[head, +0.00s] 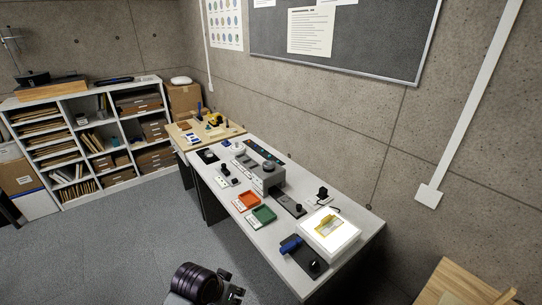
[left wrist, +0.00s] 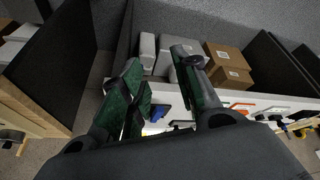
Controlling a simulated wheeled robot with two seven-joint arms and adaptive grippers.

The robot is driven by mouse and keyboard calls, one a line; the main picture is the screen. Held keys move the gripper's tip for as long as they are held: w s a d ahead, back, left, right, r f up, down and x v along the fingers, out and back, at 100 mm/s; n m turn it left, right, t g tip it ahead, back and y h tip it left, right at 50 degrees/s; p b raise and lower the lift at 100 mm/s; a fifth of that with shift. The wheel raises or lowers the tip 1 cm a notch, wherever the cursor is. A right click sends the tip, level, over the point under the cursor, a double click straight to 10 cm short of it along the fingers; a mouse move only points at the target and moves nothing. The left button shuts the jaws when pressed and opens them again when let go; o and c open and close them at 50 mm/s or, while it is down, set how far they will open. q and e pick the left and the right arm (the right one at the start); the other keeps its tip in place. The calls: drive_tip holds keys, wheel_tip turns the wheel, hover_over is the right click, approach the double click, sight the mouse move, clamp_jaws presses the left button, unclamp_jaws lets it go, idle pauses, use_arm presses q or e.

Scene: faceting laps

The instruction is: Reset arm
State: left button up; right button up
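My left gripper (head: 228,286) is at the bottom edge of the head view, in front of the long white table (head: 222,215) and apart from it. Only a small part of it shows there. In the left wrist view its two dark green fingers (left wrist: 157,60) stand apart, with nothing held between them. The white table edge and a small blue item (left wrist: 159,112) show behind the fingers. My right gripper cannot be made out in either view.
The table holds a grey machine (head: 268,176), an orange tray (head: 246,201), a green tray (head: 262,215), a lit white box (head: 345,236) and a blue-handled tool (head: 291,243). A shelf (head: 84,143) stands back left. Wooden furniture (head: 455,283) is at lower right. Floor at left is clear.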

use_arm(q)
drive_tip(key=shift+s+a+n+y, duration=1.2)
drive_tip(key=shift+s+a, duration=3.3)
drive_tip(key=shift+a, duration=0.9)
wheel_tip(320, 180, down, 32)
drive_tip(key=s+g, duration=0.2)
drive_tip(key=s, duration=0.1)
drive_tip(key=s+a+f, duration=0.2)
drive_tip(key=s+f, duration=0.8)
drive_tip(key=s, duration=0.1)
drive_tip(key=s+a+f+g, duration=0.1)
drive_tip(key=s+a+f, duration=0.1)
drive_tip(key=s+f, duration=0.8)
drive_tip(key=shift+s+f, duration=0.15)
drive_tip(key=shift+s, duration=0.3)
